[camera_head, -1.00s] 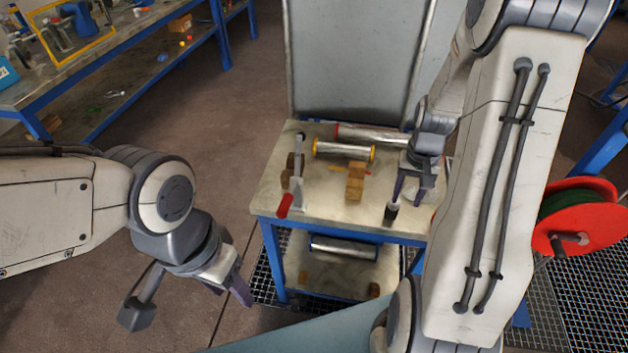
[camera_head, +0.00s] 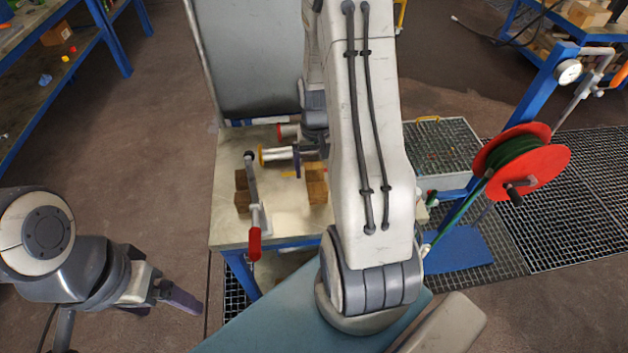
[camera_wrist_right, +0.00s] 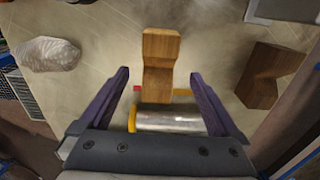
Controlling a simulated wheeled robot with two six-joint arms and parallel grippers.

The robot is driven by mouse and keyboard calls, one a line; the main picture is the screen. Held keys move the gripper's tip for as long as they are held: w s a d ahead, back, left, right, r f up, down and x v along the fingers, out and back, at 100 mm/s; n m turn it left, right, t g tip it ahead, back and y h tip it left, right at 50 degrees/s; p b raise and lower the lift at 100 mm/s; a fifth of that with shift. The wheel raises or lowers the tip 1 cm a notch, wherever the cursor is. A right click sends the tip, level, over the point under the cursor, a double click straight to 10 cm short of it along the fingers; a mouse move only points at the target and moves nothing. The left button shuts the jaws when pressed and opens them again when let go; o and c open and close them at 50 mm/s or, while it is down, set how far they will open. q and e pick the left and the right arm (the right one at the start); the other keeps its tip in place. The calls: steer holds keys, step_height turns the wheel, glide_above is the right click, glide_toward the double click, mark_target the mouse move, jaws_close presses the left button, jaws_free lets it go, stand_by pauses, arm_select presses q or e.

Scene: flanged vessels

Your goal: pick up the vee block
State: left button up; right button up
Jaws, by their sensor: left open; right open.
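A notched wooden block (camera_head: 316,185), which looks like a vee block, stands on the bench top (camera_head: 285,225). In the right wrist view the block (camera_wrist_right: 158,62) lies ahead, between the lines of the fingers. A second wooden block (camera_head: 242,192) is at the left of the bench and also shows in the right wrist view (camera_wrist_right: 267,74). My right gripper (camera_wrist_right: 160,80) is open and empty above the bench; my arm hides most of it in the head view. My left gripper (camera_head: 172,296) is open and empty, off the bench at the lower left.
A silver cylinder with a yellow flange (camera_head: 276,154) lies behind the block; it shows low in the right wrist view (camera_wrist_right: 170,122). A red-handled tool (camera_head: 254,240) sits at the bench's front left. A red reel (camera_head: 522,160) stands at right. A crumpled pale thing (camera_wrist_right: 48,53) lies at the wrist view's left.

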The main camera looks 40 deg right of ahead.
mark_target(317, 183)
steer(key=shift+f, duration=0.45)
steer(key=shift+s+a+f+p, duration=0.1)
steer(key=shift+s+f+p, duration=0.1)
steer(key=shift+f, duration=1.15)
steer(key=shift+s+f+p, duration=0.1)
steer(key=shift+f+p, duration=0.1)
steer(key=shift+f, duration=1.1)
jaws_close()
